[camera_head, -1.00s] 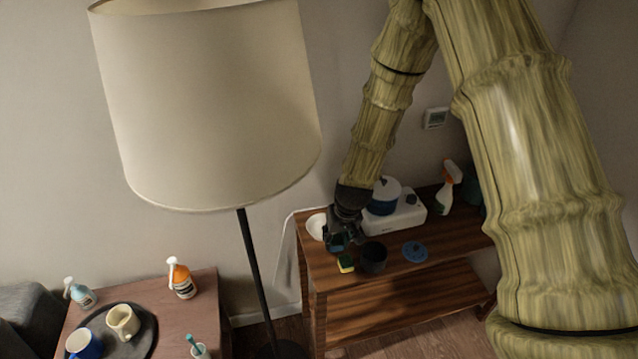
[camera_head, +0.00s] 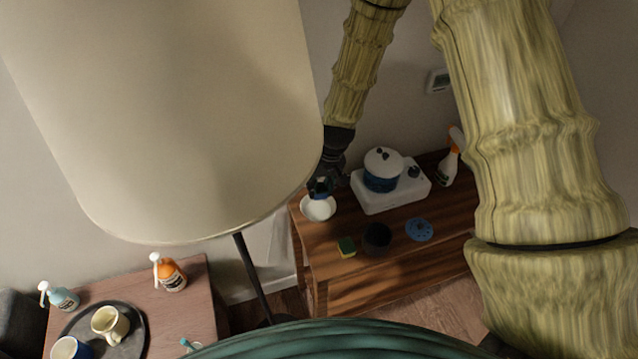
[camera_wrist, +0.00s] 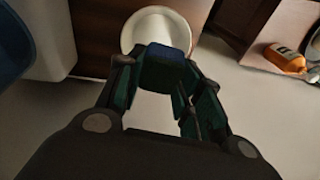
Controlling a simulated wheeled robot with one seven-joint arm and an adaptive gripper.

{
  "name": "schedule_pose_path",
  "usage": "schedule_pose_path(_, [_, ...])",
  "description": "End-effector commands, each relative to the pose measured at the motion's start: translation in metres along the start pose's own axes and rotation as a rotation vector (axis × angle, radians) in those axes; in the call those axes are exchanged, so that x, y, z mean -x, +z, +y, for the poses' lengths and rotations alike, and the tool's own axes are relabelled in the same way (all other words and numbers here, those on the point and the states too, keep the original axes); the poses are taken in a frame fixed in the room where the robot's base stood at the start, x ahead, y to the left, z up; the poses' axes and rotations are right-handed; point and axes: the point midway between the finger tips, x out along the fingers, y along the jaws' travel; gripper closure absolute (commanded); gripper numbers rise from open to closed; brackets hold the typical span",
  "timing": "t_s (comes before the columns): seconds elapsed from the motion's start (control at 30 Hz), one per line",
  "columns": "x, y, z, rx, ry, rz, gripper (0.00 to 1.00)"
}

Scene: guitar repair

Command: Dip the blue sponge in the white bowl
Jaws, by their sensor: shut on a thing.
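My gripper (camera_head: 322,184) is at the left end of the wooden table (camera_head: 335,268), just above the white bowl (camera_head: 318,209). In the wrist view, my gripper (camera_wrist: 160,72) is shut on the blue sponge (camera_wrist: 163,66), a small dark blue block between the fingertips. The sponge overlaps the near part of the white bowl (camera_wrist: 166,24) in that view and hides some of its inside. Whether the sponge touches the bowl, I cannot tell.
A blue pot with a white lid (camera_head: 383,163) stands on a white hot plate (camera_head: 398,194) right of my gripper. A floor lamp (camera_head: 170,110) stands close on the left.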

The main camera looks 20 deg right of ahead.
Motion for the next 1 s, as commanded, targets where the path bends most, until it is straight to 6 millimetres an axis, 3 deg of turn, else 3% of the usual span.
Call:
schedule_pose_path(0.1, [-0.014,0.001,0.001,0.001,0.000,-0.003,0.83])
schedule_pose_path(0.7, [-0.058,0.007,0.006,0.003,0.000,-0.003,0.83])
schedule_pose_path(1.0, [-0.070,0.007,0.007,0.004,0.000,-0.001,0.83])
